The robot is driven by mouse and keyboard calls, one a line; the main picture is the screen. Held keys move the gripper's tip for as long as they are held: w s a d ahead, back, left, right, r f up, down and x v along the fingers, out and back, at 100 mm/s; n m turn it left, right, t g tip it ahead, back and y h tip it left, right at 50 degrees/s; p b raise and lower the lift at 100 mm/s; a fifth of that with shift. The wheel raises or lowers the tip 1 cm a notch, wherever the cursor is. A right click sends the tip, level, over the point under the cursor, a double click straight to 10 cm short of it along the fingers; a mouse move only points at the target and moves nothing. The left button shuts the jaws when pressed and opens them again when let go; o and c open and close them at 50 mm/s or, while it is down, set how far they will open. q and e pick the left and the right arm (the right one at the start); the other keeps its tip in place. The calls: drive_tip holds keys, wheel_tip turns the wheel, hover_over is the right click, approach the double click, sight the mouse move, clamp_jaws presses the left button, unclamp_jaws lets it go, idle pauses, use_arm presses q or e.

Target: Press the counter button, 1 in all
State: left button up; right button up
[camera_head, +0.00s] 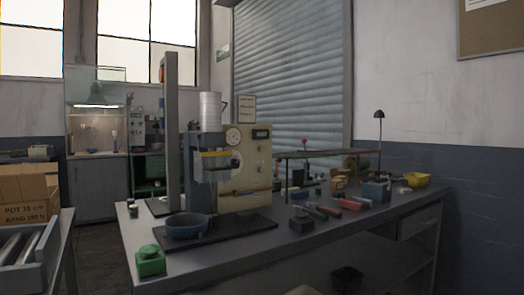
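A small green box with a round green top (150,261) sits on the near left corner of the workbench (285,244). It looks like the counter button, but any marking on it is too small to read. Neither of my grippers is in view, so I cannot tell where they are relative to it.
A press-like machine (257,170) with a dial stands on a dark mat behind the green box. A blue round pan (188,225) lies at its front. Cardboard boxes (25,197) stand at left.

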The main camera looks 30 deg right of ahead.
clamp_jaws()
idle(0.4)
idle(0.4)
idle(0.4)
